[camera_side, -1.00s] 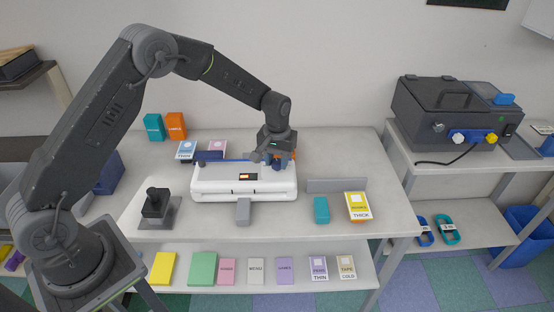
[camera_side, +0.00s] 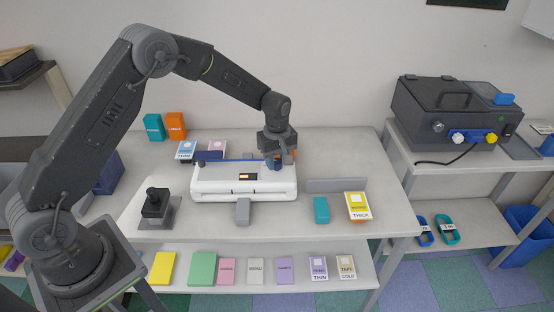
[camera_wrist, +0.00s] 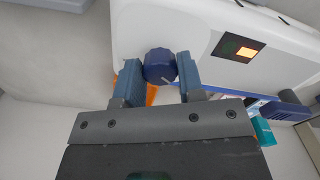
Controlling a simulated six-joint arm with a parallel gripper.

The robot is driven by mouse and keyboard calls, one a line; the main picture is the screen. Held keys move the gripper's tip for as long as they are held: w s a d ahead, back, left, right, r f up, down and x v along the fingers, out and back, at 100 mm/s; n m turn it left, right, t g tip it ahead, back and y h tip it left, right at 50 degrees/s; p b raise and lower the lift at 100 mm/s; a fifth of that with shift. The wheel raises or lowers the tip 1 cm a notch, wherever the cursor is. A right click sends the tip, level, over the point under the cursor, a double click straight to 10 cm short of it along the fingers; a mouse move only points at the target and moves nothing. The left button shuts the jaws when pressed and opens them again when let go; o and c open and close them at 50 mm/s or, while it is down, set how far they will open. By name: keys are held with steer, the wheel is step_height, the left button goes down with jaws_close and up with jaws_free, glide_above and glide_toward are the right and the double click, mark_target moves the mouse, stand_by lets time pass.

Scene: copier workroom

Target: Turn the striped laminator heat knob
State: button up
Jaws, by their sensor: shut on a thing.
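The laminator (camera_side: 228,181) is a white machine on the table with a small dark display lit orange (camera_side: 248,176). Its dark blue heat knob (camera_wrist: 159,65) stands at the laminator's edge, with a pale stripe at its lower right in the wrist view. My gripper (camera_wrist: 160,72) is shut on the knob, one blue-grey finger on each side. In the side view my gripper (camera_side: 274,160) points down at the laminator's right rear, partly hiding the knob. The laminator body also shows in the wrist view (camera_wrist: 180,30).
A black-handled stamp-like tool (camera_side: 156,204) stands left of the laminator. A grey upright strip (camera_side: 336,185), a teal block (camera_side: 321,210) and a yellow THICK pack (camera_side: 358,206) are to the right. A dark case (camera_side: 450,112) stands on the right bench.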

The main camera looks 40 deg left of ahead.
mark_target(277, 161)
steer(key=shift+n, duration=0.3)
stand_by(0.4)
steer(key=o, duration=0.9)
step_height(277, 161, up, 14)
